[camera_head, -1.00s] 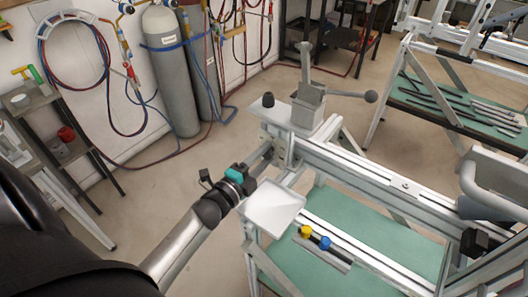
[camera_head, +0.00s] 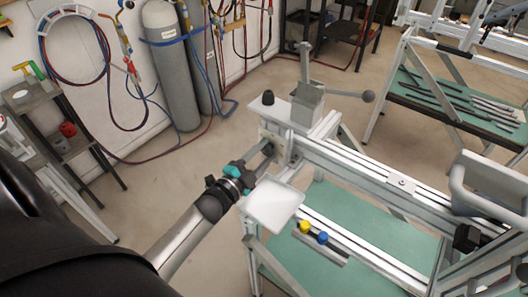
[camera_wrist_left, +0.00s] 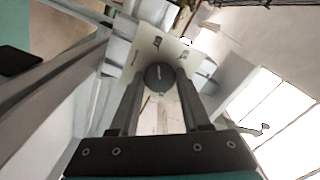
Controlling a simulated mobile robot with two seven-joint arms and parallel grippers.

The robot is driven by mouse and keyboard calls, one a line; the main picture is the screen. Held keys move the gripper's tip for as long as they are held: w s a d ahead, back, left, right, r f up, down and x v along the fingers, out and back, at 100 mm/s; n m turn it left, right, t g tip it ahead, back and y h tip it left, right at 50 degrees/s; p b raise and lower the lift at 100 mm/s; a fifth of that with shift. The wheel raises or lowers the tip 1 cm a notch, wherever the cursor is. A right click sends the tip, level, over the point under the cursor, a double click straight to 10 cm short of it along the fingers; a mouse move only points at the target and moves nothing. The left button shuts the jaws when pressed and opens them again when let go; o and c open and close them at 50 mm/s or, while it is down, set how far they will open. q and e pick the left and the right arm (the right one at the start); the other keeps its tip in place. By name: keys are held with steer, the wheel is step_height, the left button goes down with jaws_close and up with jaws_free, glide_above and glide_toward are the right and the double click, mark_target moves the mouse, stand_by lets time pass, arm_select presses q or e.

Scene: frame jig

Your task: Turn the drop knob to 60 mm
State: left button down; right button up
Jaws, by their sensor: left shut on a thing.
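The drop knob (camera_wrist_left: 160,76) is a dark round knob with a pale pointer line, in front of a light plate (camera_wrist_left: 170,48) with small dark marks too small to read. In the left wrist view the pointer points up, leaning slightly right. My left gripper (camera_wrist_left: 160,88) is shut on the knob, one finger on each side. In the head view my left gripper (camera_head: 266,152) reaches the left end of the jig's rail (camera_head: 350,168); the knob is hidden there. My right gripper is not in view.
A white tray (camera_head: 273,205) sits just below my left gripper. A grey lever clamp (camera_head: 307,100) and a small black knob (camera_head: 268,97) stand on top of the rail end. Yellow (camera_head: 305,227) and blue (camera_head: 322,238) pieces lie lower down. Gas cylinders (camera_head: 168,70) stand behind.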

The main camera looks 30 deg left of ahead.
arm_select(q)
steer(key=shift+c, duration=2.2)
jaws_free()
steer(key=s+a, duration=0.1)
steer(key=s, duration=1.4)
steer(key=shift+s, duration=0.1)
